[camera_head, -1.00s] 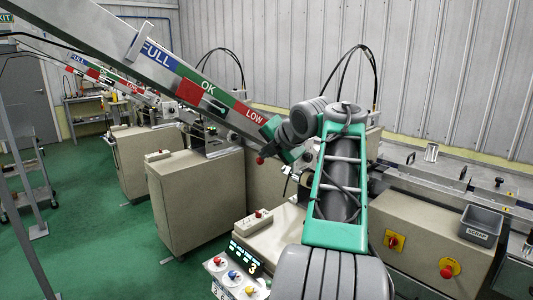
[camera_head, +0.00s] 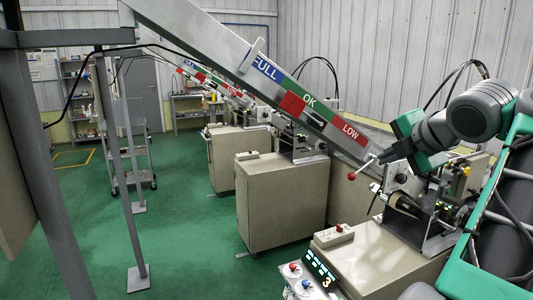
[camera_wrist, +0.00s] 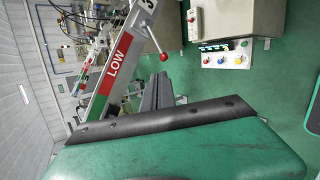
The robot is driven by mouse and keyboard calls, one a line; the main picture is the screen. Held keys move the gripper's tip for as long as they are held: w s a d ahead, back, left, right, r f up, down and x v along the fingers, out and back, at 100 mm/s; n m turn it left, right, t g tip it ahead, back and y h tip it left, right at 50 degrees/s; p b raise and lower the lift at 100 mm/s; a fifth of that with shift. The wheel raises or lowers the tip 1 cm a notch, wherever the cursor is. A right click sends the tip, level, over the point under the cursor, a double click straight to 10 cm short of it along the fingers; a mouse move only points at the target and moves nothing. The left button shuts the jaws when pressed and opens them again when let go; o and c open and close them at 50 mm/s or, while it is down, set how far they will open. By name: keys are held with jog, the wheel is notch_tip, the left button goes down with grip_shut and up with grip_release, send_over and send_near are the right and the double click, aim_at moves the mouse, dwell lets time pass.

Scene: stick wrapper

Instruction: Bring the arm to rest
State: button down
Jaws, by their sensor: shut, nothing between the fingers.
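My gripper (camera_head: 388,155) is at the right in the head view, just in front of the lower end of the sloping chute (camera_head: 300,100) marked FULL, OK and LOW. Its dark fingers point left and down and look shut with nothing in them. In the wrist view the grey fingers (camera_wrist: 157,92) show above the green gripper body, with the chute's red LOW label to their left. My arm's green and black links fill the right of the head view. A red-knobbed lever (camera_head: 352,176) shows close to the fingertips; I cannot tell the gap.
A beige machine (camera_head: 370,255) with a control panel (camera_head: 308,275) of coloured buttons and a lit display stands below the gripper. Similar beige cabinets (camera_head: 283,205) stand behind. Grey posts (camera_head: 122,170) and a shelf trolley (camera_head: 128,160) are at the left. Green floor (camera_head: 185,215) is open between.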

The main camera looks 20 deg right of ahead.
jog(key=s+d+f+m+g+h, duration=0.1)
jog(key=s+d+f+m, duration=0.1)
jog(key=d+f+m, duration=0.5)
jog(key=s+d+f+m+g+h, duration=0.1)
jog(key=s+d+f+m+g, duration=0.2)
jog(key=m, duration=0.8)
jog(key=s+a+f+m+g, duration=0.2)
jog(key=s+f+m, duration=0.2)
jog(key=f+m, duration=0.65)
jog(key=s+a+f+n+g+y, duration=0.1)
jog(key=a+f+g+y, duration=0.1)
jog(key=a+f, duration=0.85)
jog(key=s+a+f+n+g+y, duration=0.1)
jog(key=a+f+n, duration=0.1)
jog(key=a+f, duration=0.85)
jog(key=w+a+r+n, duration=0.1)
jog(key=a+n, duration=0.1)
jog(key=a, duration=0.4)
jog(key=w+a+r+n+t+y, duration=0.1)
jog(key=a+r+n, duration=0.1)
jog(key=a, duration=0.5)
jog(key=w+a+r+n, duration=0.1)
jog(key=w+a+n, duration=0.1)
jog(key=a, duration=0.5)
jog(key=shift+r+n, duration=0.4)
jog(key=shift+n, duration=0.15)
jog(key=shift+d, duration=0.1)
